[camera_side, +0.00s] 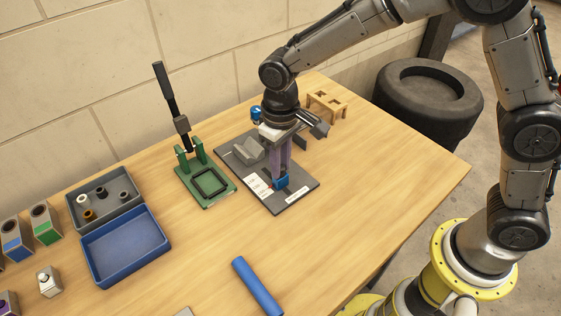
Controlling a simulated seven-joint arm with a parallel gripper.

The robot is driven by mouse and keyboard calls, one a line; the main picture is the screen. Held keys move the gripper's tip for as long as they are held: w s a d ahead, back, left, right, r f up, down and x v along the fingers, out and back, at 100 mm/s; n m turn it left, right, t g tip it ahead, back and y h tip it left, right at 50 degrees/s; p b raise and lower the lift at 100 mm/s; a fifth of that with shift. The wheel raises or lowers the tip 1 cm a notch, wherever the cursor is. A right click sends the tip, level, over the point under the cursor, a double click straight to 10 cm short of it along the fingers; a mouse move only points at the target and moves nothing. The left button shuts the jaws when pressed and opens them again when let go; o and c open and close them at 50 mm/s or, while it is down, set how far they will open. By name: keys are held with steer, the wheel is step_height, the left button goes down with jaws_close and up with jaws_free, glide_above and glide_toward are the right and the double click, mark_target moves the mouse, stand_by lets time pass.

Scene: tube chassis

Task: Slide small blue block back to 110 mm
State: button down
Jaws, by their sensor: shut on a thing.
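The small blue block (281,184) sits low on the dark grey plate (303,184), near its front end. My gripper (279,182) points straight down with its long purple fingers shut on the block. The fingers hide part of the block. A white marked scale (258,187) lies on the plate just left of the block; its figures are too small to read. A grey V-shaped block (247,151) stands farther back on the plate.
A green fixture with a black lever (206,183) stands left of the plate. A wooden stand (327,103) is behind right. A blue tray (125,247) and a grey tray (80,200) are at left. A blue tube (257,286) lies in front. The table's right side is clear.

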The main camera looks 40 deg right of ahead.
steer(key=shift+a+r, duration=0.1)
steer(key=shift+w, duration=2.3)
steer(key=c, duration=0.7)
jaws_free()
step_height(320, 180, up, 14)
